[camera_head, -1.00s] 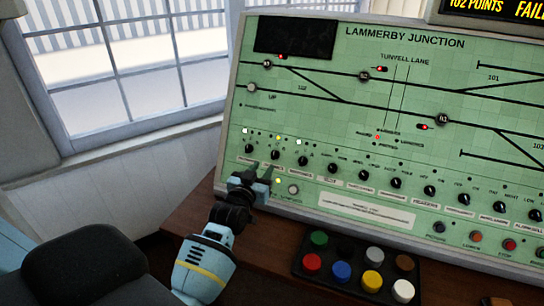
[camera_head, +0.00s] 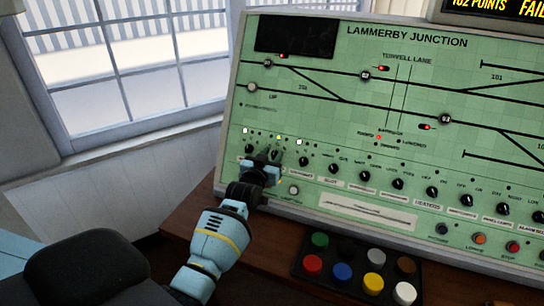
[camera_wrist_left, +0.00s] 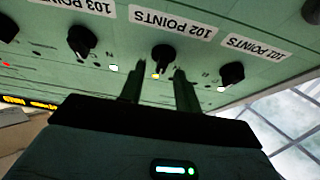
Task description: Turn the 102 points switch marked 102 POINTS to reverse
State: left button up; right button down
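The 102 points switch (camera_wrist_left: 163,55) is a black rotary knob by its 102 POINTS label (camera_wrist_left: 173,22) in the left wrist view, which looks upside down. I cannot tell whether the fingertips touch the knob. In the head view the left gripper (camera_head: 267,157) is at the lower left knob row and largely hides the switch. The knob's pointer direction is not clear. My right gripper is not in view.
Similar knobs flank it: 101 POINTS (camera_wrist_left: 231,73) and 103 POINTS (camera_wrist_left: 82,40). The green panel (camera_head: 330,125) has a black block of coloured buttons (camera_head: 357,273) on the desk before it. A display (camera_head: 495,8) reads 102 POINTS and FAIL, cut off.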

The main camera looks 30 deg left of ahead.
pick_arm(q)
jog(key=shift+c, duration=0.3)
grip_shut()
jog(key=shift+m+h, duration=0.3)
jog(key=shift+m, duration=0.2)
jog(key=m+h, duration=0.1)
jog(key=m, duration=0.2)
jog(key=m+h, duration=0.2)
jog(key=shift+a+m, duration=0.1)
jog(key=shift+m, duration=0.3)
jog(key=shift+m+g+h, duration=0.3)
jog(key=shift+m+h, duration=0.25)
jog(key=shift+m, duration=0.65)
jog(key=shift+m+g+h, duration=0.3)
jog(key=shift+m+h, duration=0.25)
jog(key=shift+m, duration=0.65)
jog(key=shift+f, duration=0.1)
jog(key=shift+o, duration=0.3)
grip_release()
